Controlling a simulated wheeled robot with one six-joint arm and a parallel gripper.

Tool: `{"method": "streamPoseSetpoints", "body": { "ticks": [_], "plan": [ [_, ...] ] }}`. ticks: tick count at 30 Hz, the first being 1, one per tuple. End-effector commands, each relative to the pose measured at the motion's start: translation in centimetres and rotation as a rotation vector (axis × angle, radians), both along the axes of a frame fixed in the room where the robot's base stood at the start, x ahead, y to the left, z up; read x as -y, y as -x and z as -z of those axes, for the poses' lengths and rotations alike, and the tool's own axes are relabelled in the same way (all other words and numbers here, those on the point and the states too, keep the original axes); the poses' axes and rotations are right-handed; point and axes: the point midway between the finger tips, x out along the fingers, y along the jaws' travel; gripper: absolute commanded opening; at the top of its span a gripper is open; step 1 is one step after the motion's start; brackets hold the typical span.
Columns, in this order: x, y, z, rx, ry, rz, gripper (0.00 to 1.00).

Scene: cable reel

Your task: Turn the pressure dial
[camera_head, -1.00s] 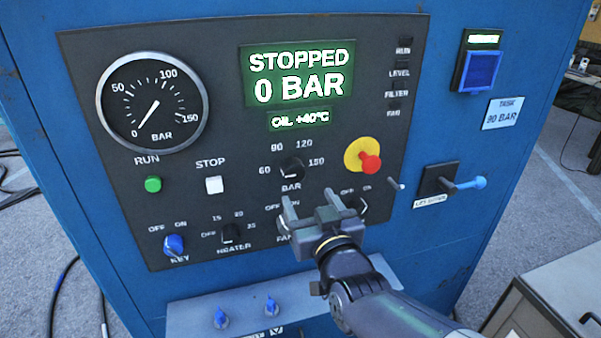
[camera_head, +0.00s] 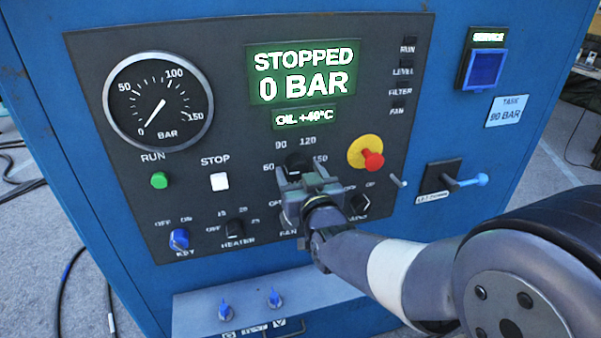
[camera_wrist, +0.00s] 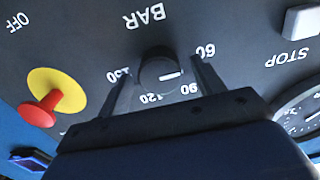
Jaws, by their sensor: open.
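The pressure dial is a black knob (camera_head: 297,163) marked 60, 90, 120 and 150 BAR. It also shows in the wrist view (camera_wrist: 159,71), upside down, with its white pointer line toward the 60 to 90 side. My gripper (camera_head: 294,177) is open in front of the dial and hides its lower part in the head view. In the wrist view my two fingers (camera_wrist: 160,80) stand on either side of the knob with gaps. I cannot tell how deep the fingertips reach. The display (camera_head: 304,73) reads STOPPED, 0 BAR. The task card (camera_head: 508,110) reads 90 BAR.
A red emergency button (camera_head: 373,161) on a yellow disc sits right of the dial. A white stop button (camera_head: 219,181) and green run button (camera_head: 159,180) are left. The fan knob (camera_head: 286,220) and blue key knob (camera_head: 179,239) lie below. A blue-tipped lever (camera_head: 470,182) sticks out at right.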

Motion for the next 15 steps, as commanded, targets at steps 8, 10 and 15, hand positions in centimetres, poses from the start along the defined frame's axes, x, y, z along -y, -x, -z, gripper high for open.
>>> {"method": "streamPoseSetpoints", "body": {
  "ticks": [8,10,15],
  "plan": [
    [0.01,0.02,0.01,0.000,0.000,0.000,0.53],
    [0.01,0.02,0.01,0.000,0.000,0.000,0.47],
    [0.01,0.02,0.01,0.000,0.000,0.000,0.33]
  ]
}}
